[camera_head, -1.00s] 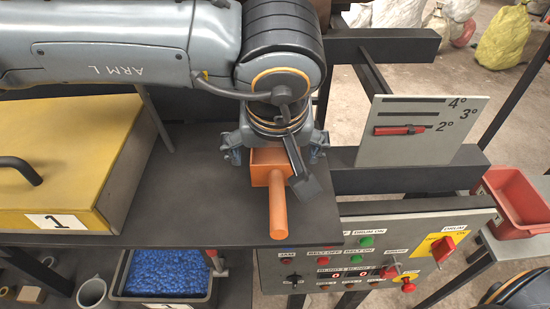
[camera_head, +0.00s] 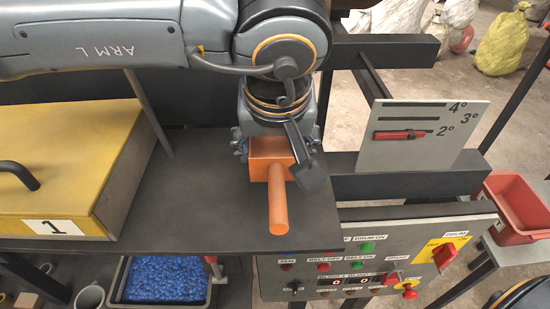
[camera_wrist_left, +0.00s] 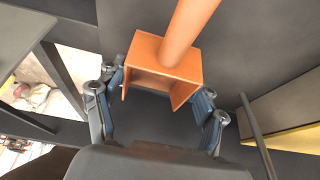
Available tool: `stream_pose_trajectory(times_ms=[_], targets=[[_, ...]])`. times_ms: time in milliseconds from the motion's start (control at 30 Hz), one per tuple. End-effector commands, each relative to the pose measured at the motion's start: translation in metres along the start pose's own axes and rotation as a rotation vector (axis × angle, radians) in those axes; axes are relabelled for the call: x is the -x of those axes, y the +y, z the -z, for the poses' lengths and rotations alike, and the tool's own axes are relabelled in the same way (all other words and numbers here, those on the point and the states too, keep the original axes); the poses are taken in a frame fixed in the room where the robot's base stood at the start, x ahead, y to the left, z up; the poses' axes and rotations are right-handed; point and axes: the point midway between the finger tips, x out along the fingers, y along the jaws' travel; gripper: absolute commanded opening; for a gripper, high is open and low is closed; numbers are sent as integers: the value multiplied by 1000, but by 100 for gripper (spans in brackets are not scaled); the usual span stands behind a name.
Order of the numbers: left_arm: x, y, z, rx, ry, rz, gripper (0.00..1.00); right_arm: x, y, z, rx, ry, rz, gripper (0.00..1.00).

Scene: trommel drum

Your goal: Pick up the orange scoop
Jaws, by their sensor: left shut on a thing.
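The orange scoop (camera_head: 278,203) has a box-shaped head and a round handle that points toward the front edge of the dark shelf (camera_head: 205,215). My left gripper (camera_head: 270,148) comes down over the scoop's head, with a finger on each side of it. In the left wrist view my left gripper (camera_wrist_left: 160,102) is shut on the side walls of the scoop's head (camera_wrist_left: 150,58), and the handle extends away at the top. I cannot tell whether the scoop touches the shelf. My right gripper is not in view.
A yellow-lidded box (camera_head: 75,165) marked 1 stands left on the shelf. A control panel (camera_head: 330,275) and an angle plate (camera_head: 425,135) are at the right. A bin of blue pieces (camera_head: 160,280) sits below. A red tray (camera_head: 515,205) is far right.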

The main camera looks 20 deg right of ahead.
Motion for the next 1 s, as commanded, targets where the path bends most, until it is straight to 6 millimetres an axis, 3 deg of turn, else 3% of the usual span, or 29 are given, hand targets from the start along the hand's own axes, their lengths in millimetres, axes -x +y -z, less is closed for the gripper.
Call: stream_pose_trajectory(times_ms=[167,300,500,700,1000], targets=[[35,-16,-2,3,6,-4,35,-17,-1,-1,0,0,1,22],[74,-35,-8,3,7,-4,35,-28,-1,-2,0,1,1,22],[107,-70,-33,1,6,-3,35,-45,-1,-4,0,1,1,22],[129,-90,-47,1,2,-2,35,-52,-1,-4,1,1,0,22],[138,-98,-52,0,1,0,35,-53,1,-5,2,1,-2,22]])
